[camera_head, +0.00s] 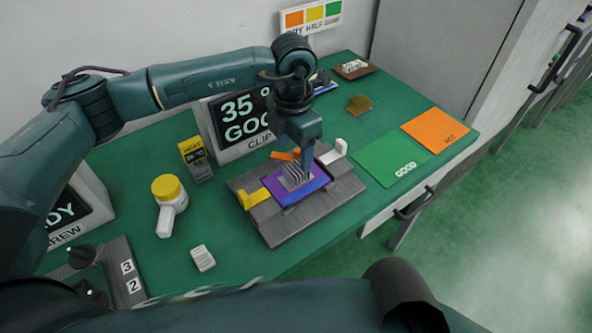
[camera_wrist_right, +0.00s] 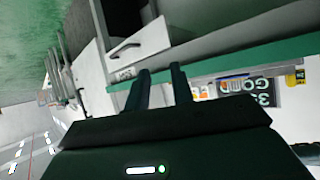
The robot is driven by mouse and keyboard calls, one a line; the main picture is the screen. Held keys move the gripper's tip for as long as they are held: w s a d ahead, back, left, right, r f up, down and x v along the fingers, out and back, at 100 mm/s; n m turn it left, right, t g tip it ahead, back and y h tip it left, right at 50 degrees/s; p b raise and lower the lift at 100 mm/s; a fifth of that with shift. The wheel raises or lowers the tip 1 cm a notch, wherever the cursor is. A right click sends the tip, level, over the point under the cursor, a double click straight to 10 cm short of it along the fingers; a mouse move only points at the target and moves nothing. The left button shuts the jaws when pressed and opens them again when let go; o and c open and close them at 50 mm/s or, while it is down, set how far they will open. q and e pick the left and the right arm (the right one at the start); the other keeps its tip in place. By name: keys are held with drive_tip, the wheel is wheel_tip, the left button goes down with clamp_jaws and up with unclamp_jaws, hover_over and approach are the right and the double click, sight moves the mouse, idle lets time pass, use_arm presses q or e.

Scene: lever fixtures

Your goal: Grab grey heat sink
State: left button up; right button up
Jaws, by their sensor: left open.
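The grey finned heat sink (camera_head: 294,176) sits on a purple-blue board (camera_head: 312,190) in the grey clip fixture (camera_head: 285,228) in the head view. My left gripper (camera_head: 305,160) comes down from above, with its fingers open at the back right side of the heat sink. The gripper hides part of it, and I cannot tell whether the fingers touch it. In the right wrist view my right gripper (camera_wrist_right: 160,92) has its two fingers apart and nothing between them. The heat sink is not seen in that view.
The fixture has a yellow lever (camera_head: 252,198), a white lever (camera_head: 333,153) and an orange part (camera_head: 285,155). A display (camera_head: 240,122) stands behind. Green (camera_head: 405,165) and orange (camera_head: 435,135) mats lie right.

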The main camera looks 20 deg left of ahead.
sight(296, 168)
use_arm(q)
drive_tip(key=shift+d+f+p, duration=0.15)
drive_tip(key=shift+f+p, duration=0.15)
drive_tip(key=shift+f, duration=1.4)
drive_tip(key=shift+d+f+p, duration=0.15)
drive_tip(key=shift+f+p, duration=0.15)
drive_tip(key=shift+f, duration=1.35)
drive_tip(key=c, duration=1.1)
drive_tip(key=shift+r, duration=0.1)
